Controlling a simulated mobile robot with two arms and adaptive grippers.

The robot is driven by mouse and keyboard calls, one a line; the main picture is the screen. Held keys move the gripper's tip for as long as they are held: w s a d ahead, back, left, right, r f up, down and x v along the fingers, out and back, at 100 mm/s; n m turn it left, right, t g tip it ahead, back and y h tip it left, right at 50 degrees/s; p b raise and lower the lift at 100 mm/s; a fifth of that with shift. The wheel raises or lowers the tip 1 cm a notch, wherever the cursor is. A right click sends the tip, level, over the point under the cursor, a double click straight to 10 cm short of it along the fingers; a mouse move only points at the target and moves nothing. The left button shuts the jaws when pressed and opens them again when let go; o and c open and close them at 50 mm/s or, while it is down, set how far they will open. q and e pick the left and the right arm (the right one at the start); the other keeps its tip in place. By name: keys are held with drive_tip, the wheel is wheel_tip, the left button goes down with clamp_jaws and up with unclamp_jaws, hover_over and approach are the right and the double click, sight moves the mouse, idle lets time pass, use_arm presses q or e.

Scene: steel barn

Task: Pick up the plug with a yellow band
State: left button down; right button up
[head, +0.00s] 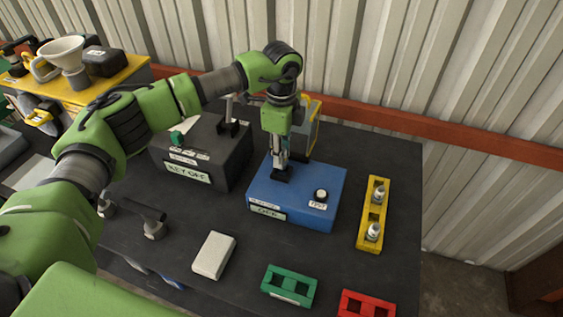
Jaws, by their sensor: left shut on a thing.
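My left gripper (281,162) points down over the left part of a blue box (265,193). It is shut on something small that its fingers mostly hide. I cannot make out a yellow band on it. A black piece on the top of the blue box sits right under the fingertips. Two white and grey plugs stand upright in a yellow rack at the right: a far plug (379,194) and a near plug (374,232). A band colour is too small to tell on either. My right gripper is not in view.
A dark "KEY OFF" box (217,172) stands left. A pale block (213,256), green tray (288,287) and red tray (366,304) lie in front. A corrugated wall is behind.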

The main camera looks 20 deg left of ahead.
use_arm(q)
drive_tip(key=s+d+r+b, duration=0.4)
drive_tip(key=s+d+r, duration=0.1)
drive_tip(key=s+r, duration=0.7)
drive_tip(key=shift+s+r, duration=0.15)
drive_tip(key=shift+s, duration=0.35)
